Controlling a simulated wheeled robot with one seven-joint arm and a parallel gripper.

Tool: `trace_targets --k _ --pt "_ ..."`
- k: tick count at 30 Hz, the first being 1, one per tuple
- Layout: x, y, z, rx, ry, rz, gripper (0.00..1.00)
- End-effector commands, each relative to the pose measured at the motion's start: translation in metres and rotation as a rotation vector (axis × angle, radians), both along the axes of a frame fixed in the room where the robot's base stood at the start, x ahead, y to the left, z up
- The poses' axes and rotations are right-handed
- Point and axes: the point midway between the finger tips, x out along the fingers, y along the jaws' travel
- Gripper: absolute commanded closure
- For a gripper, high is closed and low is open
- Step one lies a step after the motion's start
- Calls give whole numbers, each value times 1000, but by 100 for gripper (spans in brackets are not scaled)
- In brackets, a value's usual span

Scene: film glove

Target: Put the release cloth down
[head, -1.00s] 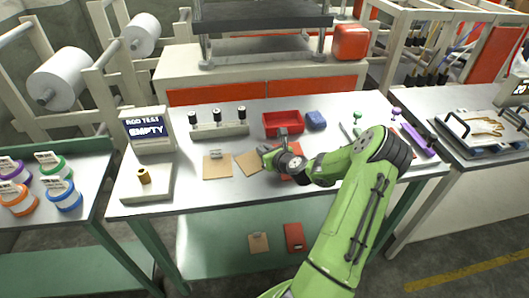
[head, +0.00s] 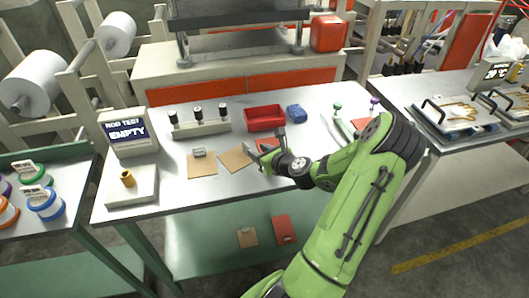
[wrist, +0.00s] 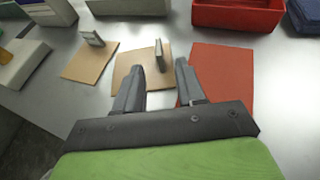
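My gripper (head: 265,144) hangs over the front middle of the bench. In the wrist view its two fingers (wrist: 158,70) are apart, with nothing held between them. Beyond them a brown card (wrist: 127,72) with a small upright metal piece (wrist: 158,52) lies on the bench. A blue, folded-looking pad (head: 297,113) lies right of the red tray (head: 265,118); it may be the release cloth, but I cannot tell for sure. Its edge also shows at the top right of the wrist view (wrist: 305,14). My gripper is apart from it.
A red card (wrist: 222,75) lies right of the brown card; another brown card (head: 201,165) lies left. A rod rack (head: 200,128), a test box reading EMPTY (head: 128,132) and coloured handles stand around. Bare bench lies in front of the cards.

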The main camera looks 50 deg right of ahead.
Motion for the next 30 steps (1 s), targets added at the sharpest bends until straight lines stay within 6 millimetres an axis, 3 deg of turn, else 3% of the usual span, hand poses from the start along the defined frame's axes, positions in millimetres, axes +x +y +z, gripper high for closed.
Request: trace_targets --k 3,6,8,11,15,20,24,27,30 --pt "-24 4 10 1 2 -3 61" --pt "-35 7 15 1 1 -1 61" --pt "-36 10 17 -8 5 9 61" --pt "-25 35 20 -114 72 141 61" --pt "-5 114 31 -513 276 597 61" --pt "-20 199 59 -1077 463 1177 61" --pt "-60 257 102 -1583 531 1617 61" --pt "-101 288 136 -1916 508 1861 61" --pt "-144 306 159 -2181 422 2038 61"
